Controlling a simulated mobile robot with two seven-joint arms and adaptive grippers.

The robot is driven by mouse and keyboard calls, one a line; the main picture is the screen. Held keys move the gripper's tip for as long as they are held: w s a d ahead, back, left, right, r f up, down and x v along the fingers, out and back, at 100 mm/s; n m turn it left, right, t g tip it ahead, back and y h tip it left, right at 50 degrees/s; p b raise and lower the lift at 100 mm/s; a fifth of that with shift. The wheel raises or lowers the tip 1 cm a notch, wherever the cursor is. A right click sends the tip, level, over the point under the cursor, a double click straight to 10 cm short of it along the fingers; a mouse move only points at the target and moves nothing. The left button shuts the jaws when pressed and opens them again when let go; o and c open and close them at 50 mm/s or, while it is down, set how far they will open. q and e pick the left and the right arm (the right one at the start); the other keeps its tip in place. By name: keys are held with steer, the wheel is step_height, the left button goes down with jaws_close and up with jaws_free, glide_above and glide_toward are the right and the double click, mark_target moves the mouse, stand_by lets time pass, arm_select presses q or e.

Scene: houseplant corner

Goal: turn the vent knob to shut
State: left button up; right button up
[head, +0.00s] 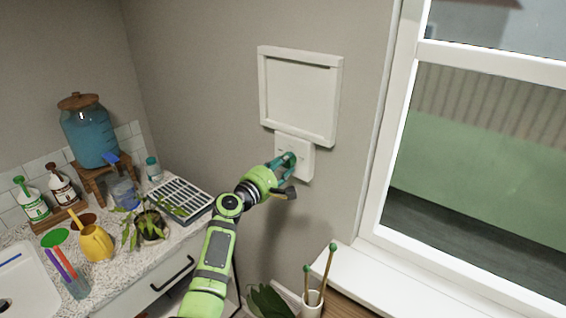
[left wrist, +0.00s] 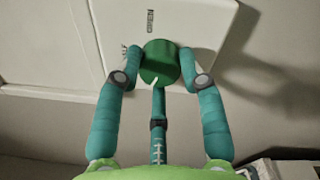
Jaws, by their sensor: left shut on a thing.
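The green vent knob (left wrist: 160,60) stands out from a white plate (left wrist: 185,20) on the wall. My left gripper (head: 285,161) is shut on the knob, one finger on each side of it in the left wrist view. A pale pointer mark shows on the knob's near edge in that view. A label that seems to read OPEN is on the plate, and a second label is partly hidden by a finger. In the head view the plate (head: 306,168) sits just below the white framed vent panel (head: 300,98), and the gripper mostly hides the knob. My right gripper is not in view.
A window (head: 480,160) with a white sill (head: 400,285) is on the right. A counter on the left holds a drying rack (head: 185,198), a potted plant (head: 150,225), a yellow watering can (head: 95,241) and a blue dispenser (head: 88,135). A pot with green-tipped stakes (head: 312,302) stands below.

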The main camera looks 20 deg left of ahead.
arm_select(q)
steer(key=shift+a+r, duration=0.15)
steer(key=shift+r, duration=0.05)
steer(key=o, duration=1.1)
steer(key=shift+c, duration=0.2)
steer(key=shift+o, duration=0.4)
steer(key=shift+f, duration=0.15)
steer(key=v, duration=1.2)
steer(key=shift+f, duration=0.15)
